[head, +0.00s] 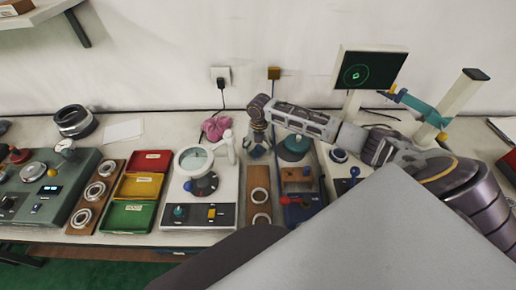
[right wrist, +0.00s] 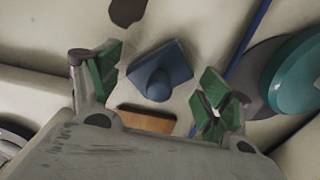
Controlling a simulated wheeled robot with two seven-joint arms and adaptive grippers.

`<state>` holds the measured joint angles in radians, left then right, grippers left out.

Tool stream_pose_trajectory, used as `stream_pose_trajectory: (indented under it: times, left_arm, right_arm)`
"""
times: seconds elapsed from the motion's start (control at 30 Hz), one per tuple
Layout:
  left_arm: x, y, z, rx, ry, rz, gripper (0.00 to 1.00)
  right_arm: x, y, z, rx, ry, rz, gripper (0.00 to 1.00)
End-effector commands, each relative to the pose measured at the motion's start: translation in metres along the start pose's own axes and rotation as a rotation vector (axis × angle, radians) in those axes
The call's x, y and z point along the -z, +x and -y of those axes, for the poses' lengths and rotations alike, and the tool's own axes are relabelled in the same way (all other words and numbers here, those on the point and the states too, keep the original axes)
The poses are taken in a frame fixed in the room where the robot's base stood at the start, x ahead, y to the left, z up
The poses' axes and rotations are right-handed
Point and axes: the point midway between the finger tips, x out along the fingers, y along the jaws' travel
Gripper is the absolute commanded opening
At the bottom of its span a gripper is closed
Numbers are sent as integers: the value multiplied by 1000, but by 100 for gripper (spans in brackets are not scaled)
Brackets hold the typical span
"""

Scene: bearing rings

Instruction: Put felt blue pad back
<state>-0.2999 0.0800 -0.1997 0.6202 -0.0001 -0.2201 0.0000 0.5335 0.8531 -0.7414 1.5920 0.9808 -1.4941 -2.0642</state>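The blue pad (right wrist: 160,84), a square plate with a round knob, lies on the pale table top in the right wrist view. My right gripper (right wrist: 154,88) is open, its green-padded fingers to either side of the pad in that view and apart from it. In the head view my right gripper (head: 257,146) points down at the back of the table and hides most of the pad. My left gripper is not in view.
A teal round device (head: 296,143) stands just right of the gripper. A wooden board with rings (head: 259,196) is in front of it.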

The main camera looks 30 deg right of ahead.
Motion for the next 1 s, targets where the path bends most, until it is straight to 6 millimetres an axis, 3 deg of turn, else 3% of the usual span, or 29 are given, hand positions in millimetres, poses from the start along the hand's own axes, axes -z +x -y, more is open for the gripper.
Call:
stream_pose_trajectory:
  times: [0.57,1.0]
  left_arm:
    - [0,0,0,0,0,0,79]
    - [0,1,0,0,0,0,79]
  right_arm:
    - [0,-8,0,-1,0,0,87]
    - [-1,-63,0,-2,0,3,87]
